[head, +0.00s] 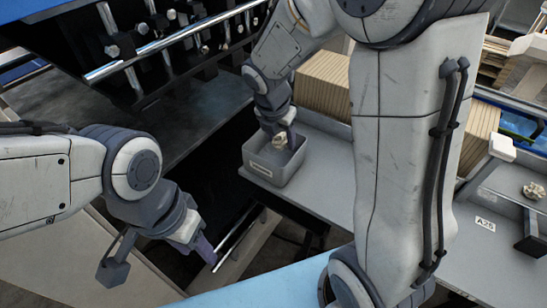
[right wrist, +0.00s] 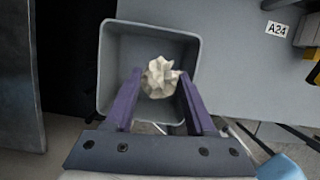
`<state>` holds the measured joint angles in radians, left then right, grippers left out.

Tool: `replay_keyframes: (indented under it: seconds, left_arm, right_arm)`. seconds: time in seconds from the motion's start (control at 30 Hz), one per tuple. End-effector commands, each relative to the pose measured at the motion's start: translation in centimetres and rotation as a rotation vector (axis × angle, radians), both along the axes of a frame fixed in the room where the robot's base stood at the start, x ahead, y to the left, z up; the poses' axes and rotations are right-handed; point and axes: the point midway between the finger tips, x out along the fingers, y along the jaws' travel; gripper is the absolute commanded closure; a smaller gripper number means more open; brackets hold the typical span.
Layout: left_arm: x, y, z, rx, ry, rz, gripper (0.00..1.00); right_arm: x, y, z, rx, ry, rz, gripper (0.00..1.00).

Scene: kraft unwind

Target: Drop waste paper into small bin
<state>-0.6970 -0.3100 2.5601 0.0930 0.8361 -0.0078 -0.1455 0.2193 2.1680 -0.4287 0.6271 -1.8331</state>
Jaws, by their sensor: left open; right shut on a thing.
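A crumpled ball of waste paper (right wrist: 161,78) is between the purple fingers of my right gripper (right wrist: 160,88), which is shut on it. In the right wrist view the paper overlaps the open mouth of the small grey bin (right wrist: 117,55). In the head view the paper (head: 280,140) shows over the bin (head: 265,168), with my right arm coming down from above. I cannot tell how far the paper is above the bin floor. My left gripper (head: 206,252) is open and empty, low at the left, well apart from the bin.
The bin stands on a grey bench (head: 325,170). Stacks of brown cardboard (head: 325,84) stand behind it. Another crumpled ball (head: 533,190) lies at the right near the A25 label (head: 485,224). A machine with metal rollers (head: 170,40) fills the upper left.

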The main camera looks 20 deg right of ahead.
Motion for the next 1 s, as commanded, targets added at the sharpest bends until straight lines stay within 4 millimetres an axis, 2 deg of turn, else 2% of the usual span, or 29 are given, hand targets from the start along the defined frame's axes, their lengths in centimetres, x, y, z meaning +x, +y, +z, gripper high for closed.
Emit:
replay_keyframes:
  seconds: [0.03, 0.1, 0.63, 0.77, 1.0]
  left_arm:
    - [0.0, 0.0, 0.0, 0.000, 0.000, 0.000, 0.50]
    - [0.0, 0.0, 0.0, 0.000, 0.000, 0.000, 0.50]
    - [0.0, 0.0, -0.1, 0.000, 0.000, 0.000, 0.50]
    - [0.0, 0.0, -0.4, 0.000, 0.000, 0.001, 0.50]
    - [0.0, 0.0, -1.2, 0.000, 0.000, 0.002, 0.50]
  right_arm:
    - [0.0, 0.0, 0.0, 0.000, 0.000, 0.000, 0.37]
    - [0.0, 0.0, 0.0, 0.000, 0.000, 0.000, 0.10]
    - [-0.2, 0.0, 0.5, -0.002, 0.001, -0.002, 0.10]
    - [-0.4, 0.5, 2.3, -0.001, -0.004, 0.000, 0.10]
    - [-1.3, 1.7, 6.8, 0.002, -0.008, 0.002, 0.10]
